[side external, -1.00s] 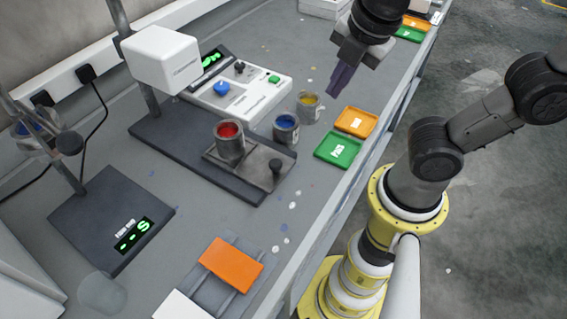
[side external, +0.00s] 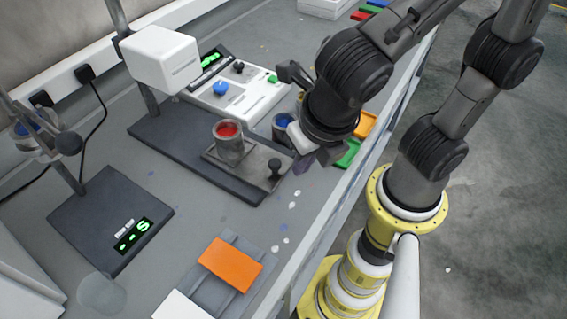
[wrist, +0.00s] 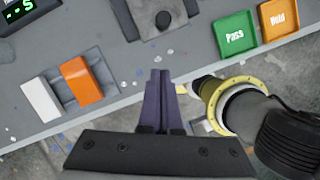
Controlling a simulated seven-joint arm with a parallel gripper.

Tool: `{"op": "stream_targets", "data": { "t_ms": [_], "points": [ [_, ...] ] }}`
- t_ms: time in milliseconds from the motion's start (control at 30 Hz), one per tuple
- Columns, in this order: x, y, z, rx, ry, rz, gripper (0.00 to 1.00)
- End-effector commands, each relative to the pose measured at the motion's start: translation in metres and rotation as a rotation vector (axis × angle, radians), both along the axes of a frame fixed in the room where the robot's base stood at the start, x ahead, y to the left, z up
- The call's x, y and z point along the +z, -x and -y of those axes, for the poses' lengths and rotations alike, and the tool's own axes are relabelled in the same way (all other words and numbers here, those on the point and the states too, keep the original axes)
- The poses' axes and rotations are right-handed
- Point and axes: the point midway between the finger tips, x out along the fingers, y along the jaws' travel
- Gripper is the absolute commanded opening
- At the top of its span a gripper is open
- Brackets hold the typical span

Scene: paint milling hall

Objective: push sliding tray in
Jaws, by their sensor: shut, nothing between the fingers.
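The sliding tray (side external: 245,170) is a flat grey plate on a dark base under the white instrument head. A can of red paint (side external: 229,143) stands upright on it, and a dark round knob (side external: 275,168) rises near its front end. The tray also shows at the top of the wrist view (wrist: 148,8), with its knob (wrist: 163,19). My gripper (side external: 302,166) has its purple fingers shut and empty, just right of the knob. In the wrist view the fingertips (wrist: 160,73) are together and appear apart from the knob.
A blue paint can (side external: 283,124) stands behind my gripper, partly hidden. Green (side external: 349,153) and orange (side external: 367,122) trays lie by the bench edge, partly covered by my arm. An orange block (side external: 231,263) lies nearer the camera. The bench between block and tray is clear.

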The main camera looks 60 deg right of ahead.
Motion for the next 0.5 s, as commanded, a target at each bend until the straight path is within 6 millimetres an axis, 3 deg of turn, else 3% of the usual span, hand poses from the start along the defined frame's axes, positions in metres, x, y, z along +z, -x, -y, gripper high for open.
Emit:
{"op": "stream_targets", "data": {
  "t_ms": [333, 500],
  "points": [
    [-0.068, -0.018, 0.012, -0.003, 0.006, -0.005, 0.00],
    [-0.068, -0.038, 0.020, -0.006, -0.001, 0.000, 0.00]
  ]
}}
